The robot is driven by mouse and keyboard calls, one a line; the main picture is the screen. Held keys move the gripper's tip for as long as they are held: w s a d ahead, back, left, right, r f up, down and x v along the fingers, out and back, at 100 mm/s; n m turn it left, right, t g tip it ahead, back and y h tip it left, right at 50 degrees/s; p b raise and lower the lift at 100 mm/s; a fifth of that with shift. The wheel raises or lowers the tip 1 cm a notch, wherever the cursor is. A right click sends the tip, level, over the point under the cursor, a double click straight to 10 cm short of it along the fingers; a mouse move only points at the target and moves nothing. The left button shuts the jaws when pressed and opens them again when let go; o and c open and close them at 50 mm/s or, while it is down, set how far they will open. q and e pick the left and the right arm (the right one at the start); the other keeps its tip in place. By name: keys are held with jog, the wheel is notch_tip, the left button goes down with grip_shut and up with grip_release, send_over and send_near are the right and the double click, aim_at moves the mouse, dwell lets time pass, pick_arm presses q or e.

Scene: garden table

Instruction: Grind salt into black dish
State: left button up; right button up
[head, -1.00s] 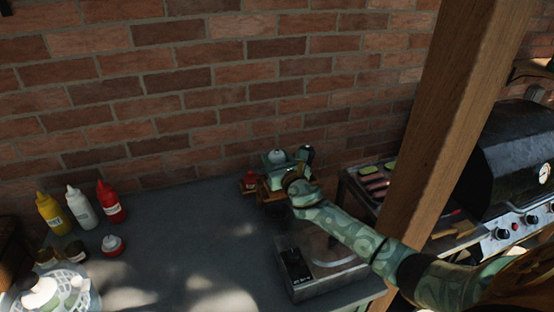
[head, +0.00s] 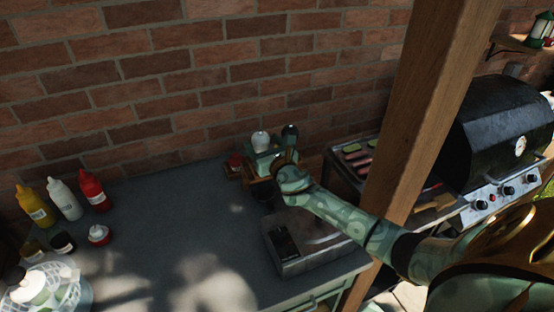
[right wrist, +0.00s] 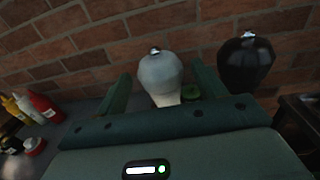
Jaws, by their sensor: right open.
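A white grinder (head: 260,141) with a metal knob stands at the back of the table near the brick wall. It also shows in the right wrist view (right wrist: 160,75), upright between my fingers. A black grinder (head: 290,131) stands to its right, outside the fingers, and shows in the right wrist view (right wrist: 246,62). My right gripper (head: 263,160) is open, with a finger on each side of the white grinder; I cannot tell whether they touch it. A small dark shape (head: 265,194) below the gripper may be the black dish, but it is partly hidden. My left gripper is out of view.
A small red-labelled jar (head: 234,164) stands just left of the gripper. Squeeze bottles (head: 64,198) and jars stand at the left. A wooden post (head: 425,110) and a grill (head: 510,130) are on the right. The table's middle is clear.

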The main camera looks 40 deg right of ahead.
jog(key=s+a, duration=0.2)
jog(key=s, duration=1.2)
jog(key=shift+a+p, duration=0.15)
jog(key=shift+p, duration=0.15)
jog(key=shift+w, duration=0.1)
jog(key=w+a+m+g+h+b, duration=0.1)
jog(key=w+a+m+h+b, duration=0.35)
jog(key=a, duration=0.35)
jog(key=w+d+h, duration=0.1)
jog(key=w+d, duration=0.4)
jog(key=w+d+g+h+b, duration=0.1)
jog(key=w+d, duration=0.4)
jog(key=w, duration=0.1)
jog(key=shift+w+d+g, duration=0.3)
jog(key=shift+d, duration=0.1)
